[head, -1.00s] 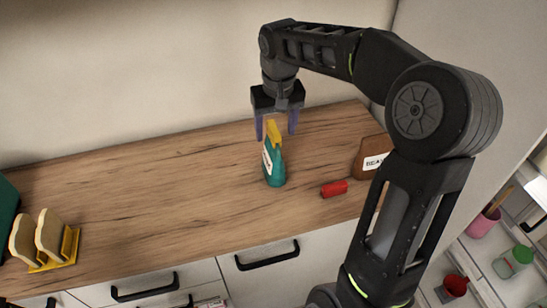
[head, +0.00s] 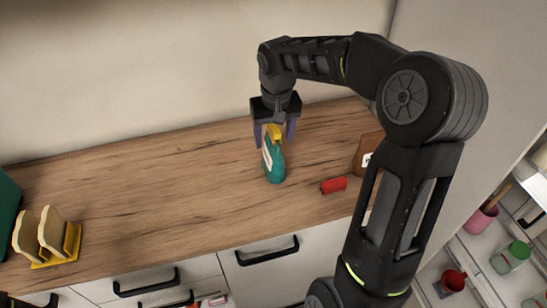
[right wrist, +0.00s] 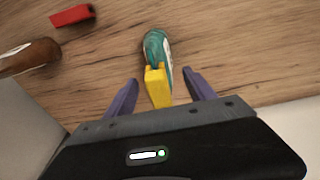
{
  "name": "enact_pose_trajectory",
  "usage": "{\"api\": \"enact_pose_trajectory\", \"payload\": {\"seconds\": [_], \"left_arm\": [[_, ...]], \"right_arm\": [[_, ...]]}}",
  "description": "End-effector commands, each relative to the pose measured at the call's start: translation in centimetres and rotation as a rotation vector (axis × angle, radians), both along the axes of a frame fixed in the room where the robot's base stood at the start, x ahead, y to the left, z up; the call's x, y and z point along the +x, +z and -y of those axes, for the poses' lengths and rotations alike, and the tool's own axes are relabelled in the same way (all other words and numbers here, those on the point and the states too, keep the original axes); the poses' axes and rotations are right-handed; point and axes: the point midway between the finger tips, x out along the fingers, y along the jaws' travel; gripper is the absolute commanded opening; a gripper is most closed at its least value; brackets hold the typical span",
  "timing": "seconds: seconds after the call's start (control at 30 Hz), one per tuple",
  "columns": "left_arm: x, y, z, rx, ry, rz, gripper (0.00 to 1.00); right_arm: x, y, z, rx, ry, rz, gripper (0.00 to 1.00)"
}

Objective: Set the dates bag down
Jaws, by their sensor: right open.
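A teal bag (head: 273,164) with a white label and a yellow clip at its top (head: 274,132) stands on the wooden counter; its label is too small to read. It also shows in the right wrist view (right wrist: 154,46), with the yellow clip (right wrist: 158,87) nearest the camera. My right gripper (head: 274,142) is open above the bag, its purple fingers on either side of the clip. In the right wrist view there is a gap between each finger and the clip. My left gripper is not in view.
A red block (head: 333,185) lies right of the bag. A brown bag (head: 368,150) stands farther right, partly behind my arm. Bread slices in a yellow rack (head: 70,243) are at the left. The counter between rack and teal bag is clear.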

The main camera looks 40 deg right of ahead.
Motion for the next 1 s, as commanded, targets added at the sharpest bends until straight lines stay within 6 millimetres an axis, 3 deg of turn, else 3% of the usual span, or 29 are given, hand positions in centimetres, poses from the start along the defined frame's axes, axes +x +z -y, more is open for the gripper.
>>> {"api": "enact_pose_trajectory", "payload": {"seconds": [0.13, 0.3, 0.87, 1.0], "left_arm": [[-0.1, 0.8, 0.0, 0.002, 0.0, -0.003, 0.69], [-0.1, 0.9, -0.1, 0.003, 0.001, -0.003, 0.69], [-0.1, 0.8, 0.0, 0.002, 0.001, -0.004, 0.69], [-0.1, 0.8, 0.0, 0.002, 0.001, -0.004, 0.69]], "right_arm": [[0.2, -2.2, 0.0, 0.002, 0.0, -0.005, 0.64], [0.4, -3.5, 0.0, 0.001, 0.0, -0.003, 0.64], [0.4, -3.5, 0.0, 0.0, 0.0, -0.001, 0.64], [0.4, -3.5, 0.0, 0.0, 0.0, -0.001, 0.53]]}}
